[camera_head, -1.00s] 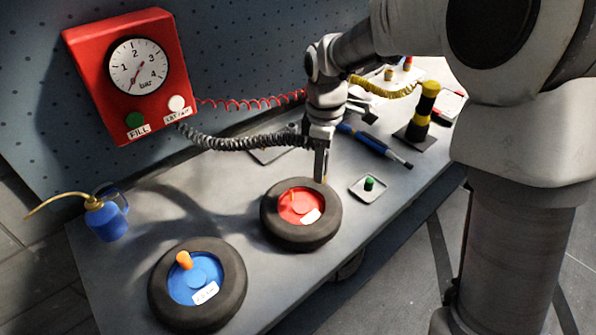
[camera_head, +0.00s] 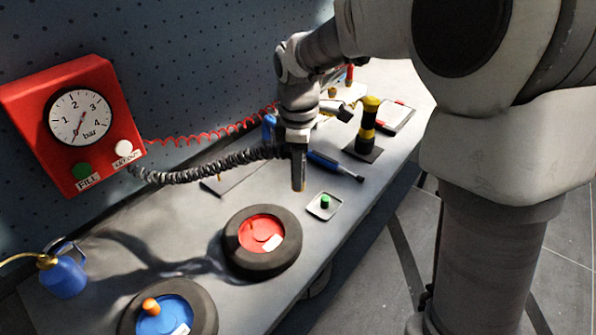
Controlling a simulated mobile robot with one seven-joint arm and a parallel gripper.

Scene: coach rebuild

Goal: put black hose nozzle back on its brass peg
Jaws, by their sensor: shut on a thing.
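My gripper (camera_head: 298,182) points down above the bench, just behind and right of the red-hubbed wheel (camera_head: 236,262). The coiled black hose (camera_head: 205,168) runs from the red gauge box (camera_head: 22,105) to the gripper. The nozzle's lower end is clear of the wheel and appears to hang in the air. A small brass-coloured piece (camera_head: 332,92) shows at the back, beyond my wrist; I cannot tell whether it is the peg.
A small tray with a green cap (camera_head: 325,201) lies right of the gripper. A blue-hubbed wheel with an orange cap (camera_head: 151,306) is at the front, a blue oil can (camera_head: 64,278) at left.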

